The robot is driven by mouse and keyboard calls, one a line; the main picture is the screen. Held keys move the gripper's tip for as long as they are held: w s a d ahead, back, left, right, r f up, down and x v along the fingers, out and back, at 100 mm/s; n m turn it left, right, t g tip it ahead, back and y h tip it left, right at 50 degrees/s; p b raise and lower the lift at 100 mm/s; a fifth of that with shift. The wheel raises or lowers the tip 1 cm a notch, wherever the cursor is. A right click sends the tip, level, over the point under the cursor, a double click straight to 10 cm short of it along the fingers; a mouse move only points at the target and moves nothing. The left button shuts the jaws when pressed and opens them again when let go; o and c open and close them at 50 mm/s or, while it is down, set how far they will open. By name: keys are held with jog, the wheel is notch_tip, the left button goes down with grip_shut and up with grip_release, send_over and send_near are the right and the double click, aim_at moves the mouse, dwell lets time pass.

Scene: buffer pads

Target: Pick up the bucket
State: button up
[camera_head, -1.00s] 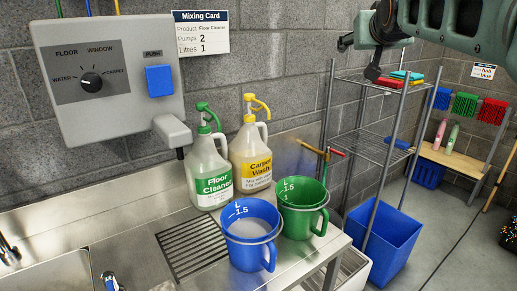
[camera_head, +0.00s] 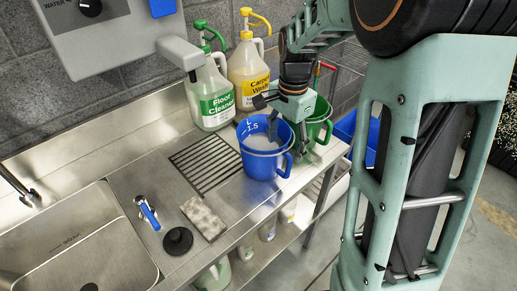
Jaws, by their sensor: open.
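A blue measuring bucket (camera_head: 259,167) with a handle on its right side stands upright on the steel counter. It holds a pale, whitish content. A green bucket (camera_head: 322,127) stands just behind it to the right, partly hidden by my gripper. My gripper (camera_head: 267,116) is open, with its fingers at the blue bucket's back rim and one reaching down over the opening. I cannot tell whether a finger touches the rim. Nothing shows between the fingers.
A Floor Cleaner jug (camera_head: 212,98) and a Carpet Wash jug (camera_head: 244,72) stand behind the buckets. A drain grate (camera_head: 205,160), sponge (camera_head: 203,217), black plug (camera_head: 178,240) and sink (camera_head: 80,245) lie to the left. A grey dispenser box (camera_head: 105,35) hangs above.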

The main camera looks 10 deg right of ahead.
aim_at(282, 172)
notch_tip(282, 172, down, 11)
jog(key=shift+r, duration=0.1)
dwell(0.5)
jog(key=shift+c, duration=0.6)
grip_shut()
jog(key=shift+p, duration=0.3)
